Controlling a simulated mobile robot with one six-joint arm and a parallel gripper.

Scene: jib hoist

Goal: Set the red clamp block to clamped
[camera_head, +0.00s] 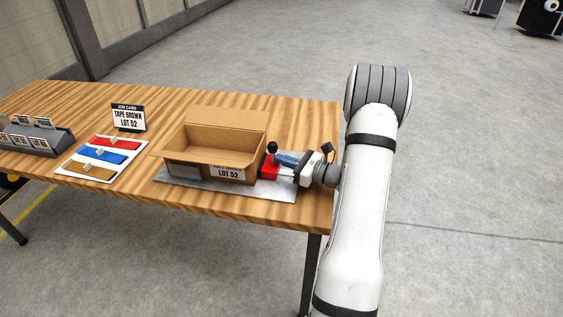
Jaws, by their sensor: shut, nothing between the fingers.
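The red clamp block (268,166) sits on the grey plate (228,193) at the right end of the open cardboard box (193,156). A dark lever with a black ball knob (272,147) stands up at the block. Whether the block touches the box is too small to tell. My gripper (283,162) is shut and empty. It reaches in from the right, with its fingers at the block and close to the knob, and hides part of the block's right side. Whether the fingers touch the knob or the block I cannot tell.
A job card (128,117) reading "TAPE BROWN LOT 52" stands behind. A white board (73,164) with red, blue and brown strips lies left of the box. A grey rack (35,137) stands at far left. The wooden table (305,122) is clear at the back right.

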